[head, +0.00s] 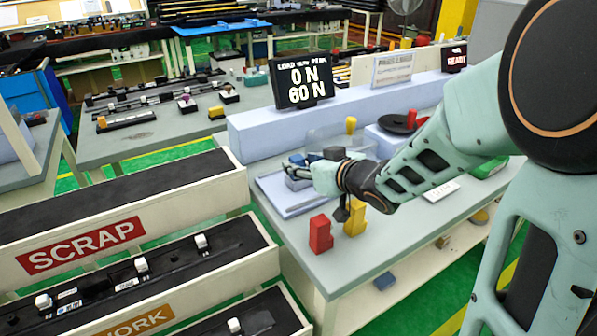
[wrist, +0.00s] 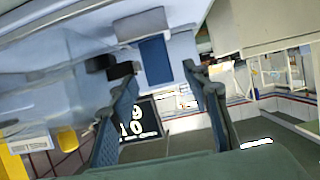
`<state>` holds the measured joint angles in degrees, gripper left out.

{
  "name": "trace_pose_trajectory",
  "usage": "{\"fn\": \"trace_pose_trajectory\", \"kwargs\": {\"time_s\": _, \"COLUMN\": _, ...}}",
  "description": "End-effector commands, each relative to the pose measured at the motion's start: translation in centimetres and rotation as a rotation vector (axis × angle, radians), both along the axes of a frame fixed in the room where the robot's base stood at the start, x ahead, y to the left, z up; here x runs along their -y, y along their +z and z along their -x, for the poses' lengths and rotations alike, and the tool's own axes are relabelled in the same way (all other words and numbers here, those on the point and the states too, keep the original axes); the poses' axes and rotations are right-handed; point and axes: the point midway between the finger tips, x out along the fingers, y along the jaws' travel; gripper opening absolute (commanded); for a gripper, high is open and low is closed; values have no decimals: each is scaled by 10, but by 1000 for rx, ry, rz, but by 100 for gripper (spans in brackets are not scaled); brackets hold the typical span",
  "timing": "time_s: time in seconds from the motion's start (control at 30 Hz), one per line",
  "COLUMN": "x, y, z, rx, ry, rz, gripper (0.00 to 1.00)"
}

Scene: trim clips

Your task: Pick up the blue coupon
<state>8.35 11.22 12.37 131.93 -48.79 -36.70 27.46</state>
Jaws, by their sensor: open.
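The blue coupon (wrist: 155,62) shows in the wrist view as a flat blue rectangle against a pale grey block (wrist: 140,24). It appears in the gap between my fingertips, nearer the top of the picture. My gripper (wrist: 158,78) is open, with one finger on each side of that gap and nothing clamped. I cannot tell how far the coupon is beyond the fingertips. In the head view my gripper (head: 296,168) is over the pale tray area of the grey bench, and I cannot make out the coupon clearly there.
A force display (head: 303,80) reading 0 N and 60 N stands behind my gripper. A red block (head: 320,234) and a yellow block (head: 355,218) stand on the bench near my wrist. The scrap bin (head: 82,246) is left.

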Motion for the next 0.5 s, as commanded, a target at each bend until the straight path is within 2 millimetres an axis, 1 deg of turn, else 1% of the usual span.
{"fn": "trace_pose_trajectory", "kwargs": {"time_s": 0.03, "x": -6, "y": -3, "z": -7, "rx": 1, "ry": 3, "rz": -1, "gripper": 44}}
{"fn": "trace_pose_trajectory", "kwargs": {"time_s": 0.1, "x": -11, "y": -8, "z": -15, "rx": -2, "ry": 1, "rz": -1, "gripper": 44}}
{"fn": "trace_pose_trajectory", "kwargs": {"time_s": 0.2, "x": -16, "y": -10, "z": -22, "rx": 0, "ry": 1, "rz": 0, "gripper": 44}}
{"fn": "trace_pose_trajectory", "kwargs": {"time_s": 0.47, "x": -16, "y": -10, "z": -24, "rx": 0, "ry": -1, "rz": 0, "gripper": 44}}
{"fn": "trace_pose_trajectory", "kwargs": {"time_s": 0.5, "x": -16, "y": -10, "z": -24, "rx": 0, "ry": -1, "rz": 0, "gripper": 40}}
